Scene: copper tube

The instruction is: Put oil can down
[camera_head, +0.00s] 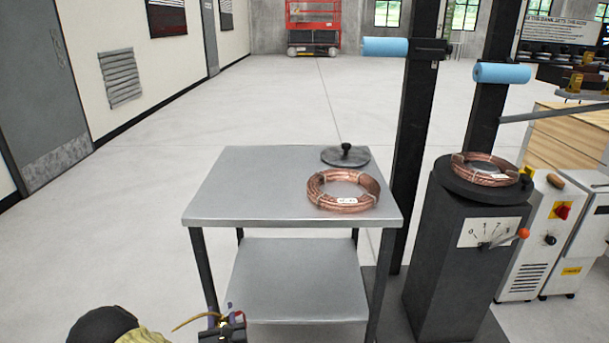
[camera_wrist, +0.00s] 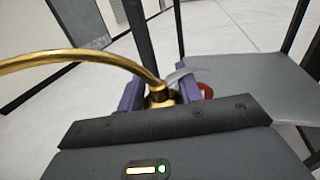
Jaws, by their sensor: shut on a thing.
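My gripper (camera_head: 222,325) is at the bottom of the head view, in front of the metal cart (camera_head: 240,192) and lower than its top. In the wrist view its purple fingers (camera_wrist: 163,95) are shut on the brass oil can (camera_wrist: 158,90). The can's long curved spout (camera_wrist: 70,57) sweeps off to the left. The spout also shows in the head view as a thin brass curve (camera_head: 190,319). Most of the can's body is hidden by the gripper. A small red part (camera_wrist: 205,90) shows beside the right finger; I cannot tell what it belongs to.
A copper coil (camera_head: 318,196) and a round dark lid with a knob (camera_head: 335,158) occupy the cart top's right side. Its left and front are clear. The lower shelf (camera_head: 300,285) looks empty. Right stand a black post (camera_head: 410,150) and a pedestal (camera_head: 450,250) bearing another coil.

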